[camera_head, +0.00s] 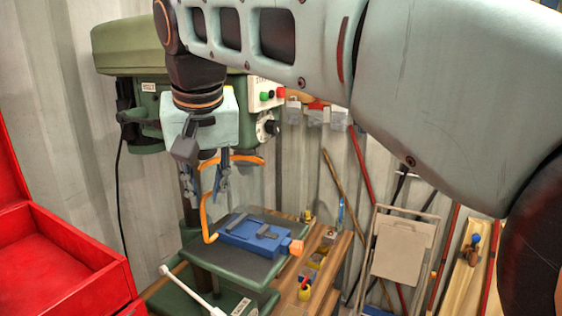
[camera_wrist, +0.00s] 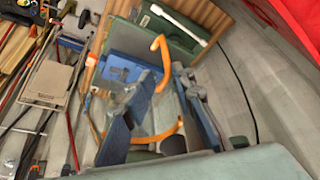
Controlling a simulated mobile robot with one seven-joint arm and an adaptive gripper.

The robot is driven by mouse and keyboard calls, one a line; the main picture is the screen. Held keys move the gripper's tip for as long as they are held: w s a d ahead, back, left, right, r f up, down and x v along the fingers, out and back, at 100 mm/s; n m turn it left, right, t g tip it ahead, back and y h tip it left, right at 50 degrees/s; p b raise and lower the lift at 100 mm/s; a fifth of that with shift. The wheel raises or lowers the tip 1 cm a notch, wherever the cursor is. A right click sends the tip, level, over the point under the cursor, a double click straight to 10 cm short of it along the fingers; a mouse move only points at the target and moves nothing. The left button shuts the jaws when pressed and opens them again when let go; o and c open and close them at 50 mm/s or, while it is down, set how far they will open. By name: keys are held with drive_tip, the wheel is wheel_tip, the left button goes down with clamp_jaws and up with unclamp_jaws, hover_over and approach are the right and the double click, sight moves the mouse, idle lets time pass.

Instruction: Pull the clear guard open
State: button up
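The clear guard (camera_wrist: 163,112) is a see-through panel with orange edging below the drill press head. Its orange edging (camera_head: 246,158) also shows in the head view, with an orange rod curving down at the left. My gripper (camera_head: 207,180) points down in front of the drill head, beside this edging. In the wrist view, my gripper (camera_wrist: 163,80) has its two fingers well apart, with part of the orange edging showing between them. I cannot tell whether either finger touches the guard. The chuck and drill bit are mostly hidden behind my gripper.
A green drill press (camera_head: 130,50) has a blue vise (camera_head: 250,236) on its table below the guard. A red open box (camera_head: 65,262) stands at the left. A wooden bench (camera_head: 328,272) and a folded cart (camera_head: 402,245) are at the right.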

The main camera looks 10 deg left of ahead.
drive_tip(key=r, duration=0.5)
drive_tip(key=shift+w+r, duration=0.1)
drive_tip(key=shift+w, duration=0.15)
